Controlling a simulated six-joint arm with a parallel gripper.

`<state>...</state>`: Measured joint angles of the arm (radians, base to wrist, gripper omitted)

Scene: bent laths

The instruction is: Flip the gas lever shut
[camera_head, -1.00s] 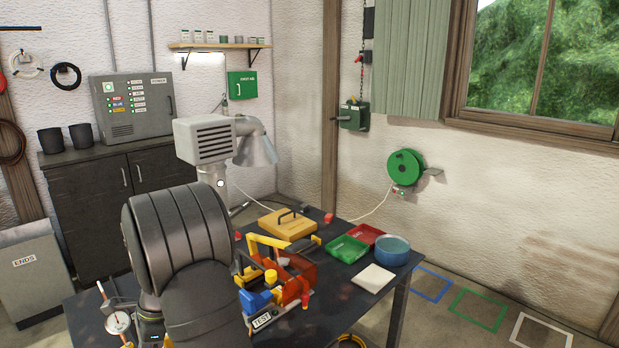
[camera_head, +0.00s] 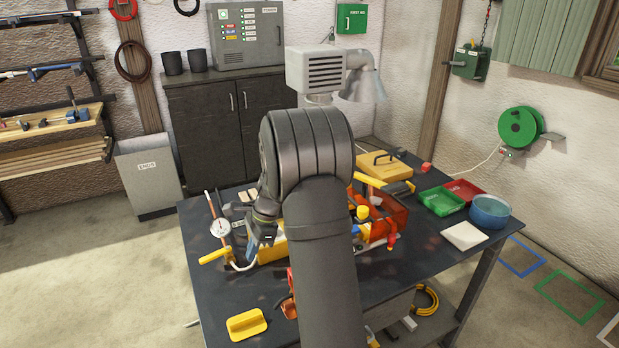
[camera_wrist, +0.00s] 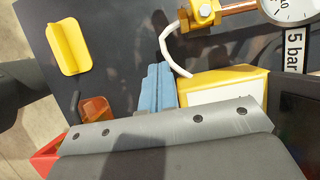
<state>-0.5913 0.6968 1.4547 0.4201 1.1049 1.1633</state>
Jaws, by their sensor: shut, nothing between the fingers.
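The yellow gas lever (camera_head: 215,256) sticks out to the left at the foot of the gauge pipe, near the table's left edge. The round gauge (camera_head: 220,228) stands just above it. In the wrist view, a yellow fitting (camera_wrist: 205,12) on a copper pipe shows at the top edge, beside the gauge (camera_wrist: 290,8); the lever's handle is not clearly seen there. My gripper (camera_head: 252,243) is right of the lever, apart from it. Its blue-grey fingers (camera_wrist: 158,72) are shut and empty, close to the white hose (camera_wrist: 168,45). My arm hides part of the bench.
A yellow-cased block (camera_wrist: 225,85) lies close beside the fingers. A yellow piece (camera_head: 247,324) lies at the table's front left. Green (camera_head: 441,201) and red trays and a blue bowl (camera_head: 489,211) stand on the right. Bare tabletop (camera_head: 222,290) shows in front of the lever.

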